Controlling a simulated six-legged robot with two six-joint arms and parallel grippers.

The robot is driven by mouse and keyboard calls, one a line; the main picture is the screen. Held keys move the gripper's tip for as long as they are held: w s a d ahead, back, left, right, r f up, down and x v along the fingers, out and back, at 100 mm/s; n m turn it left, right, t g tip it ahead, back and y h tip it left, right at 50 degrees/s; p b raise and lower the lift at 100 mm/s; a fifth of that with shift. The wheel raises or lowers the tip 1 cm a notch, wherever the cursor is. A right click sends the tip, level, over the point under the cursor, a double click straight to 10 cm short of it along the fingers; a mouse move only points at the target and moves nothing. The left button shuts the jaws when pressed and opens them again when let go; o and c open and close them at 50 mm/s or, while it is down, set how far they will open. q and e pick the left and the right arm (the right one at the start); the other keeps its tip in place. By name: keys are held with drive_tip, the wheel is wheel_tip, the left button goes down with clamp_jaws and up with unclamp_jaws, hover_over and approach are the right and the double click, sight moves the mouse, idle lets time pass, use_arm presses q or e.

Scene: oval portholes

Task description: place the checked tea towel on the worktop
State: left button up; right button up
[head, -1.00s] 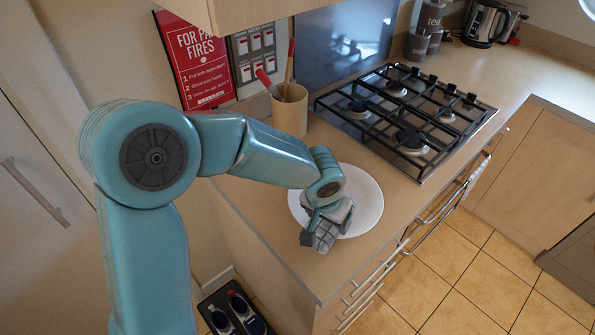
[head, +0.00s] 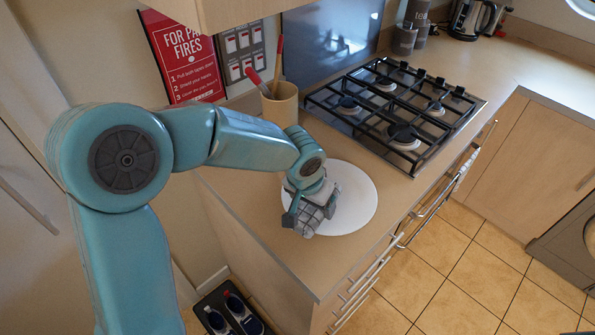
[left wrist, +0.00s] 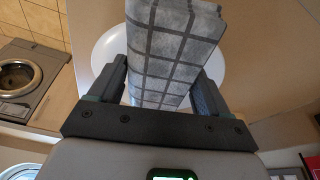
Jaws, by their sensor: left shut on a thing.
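The checked tea towel (head: 312,216) is a folded grey cloth with dark lines. My left gripper (head: 312,205) is shut on it, over the near left part of a white plate in the head view. In the left wrist view the towel (left wrist: 170,55) stands out between the two fingers of the gripper (left wrist: 160,95), with the white plate behind it. I cannot tell whether the towel touches the plate or the worktop. The worktop (head: 262,215) is light brown and bare at the near left corner. My right gripper is not in view.
The white plate (head: 358,208) lies on the worktop. A utensil pot (head: 281,106) stands behind it, and the black gas hob (head: 395,115) is to the right. The worktop's front edge drops to drawers with handles. A shoe tray (head: 235,310) is on the floor.

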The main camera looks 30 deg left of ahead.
use_arm(q)
drive_tip(key=w+a+r+n, duration=0.1)
drive_tip(key=w+a+r, duration=0.2)
drive_tip(key=w+a, duration=0.1)
drive_tip(key=n+y+b, duration=0.1)
drive_tip(key=n+b, duration=0.1)
drive_tip(key=n, duration=0.3)
hover_over(251, 172)
wheel_tip(251, 172, down, 9)
drive_tip(key=shift+d+f+p, duration=0.1)
drive_tip(key=shift+p, duration=0.6)
drive_tip(key=shift+f, duration=0.2)
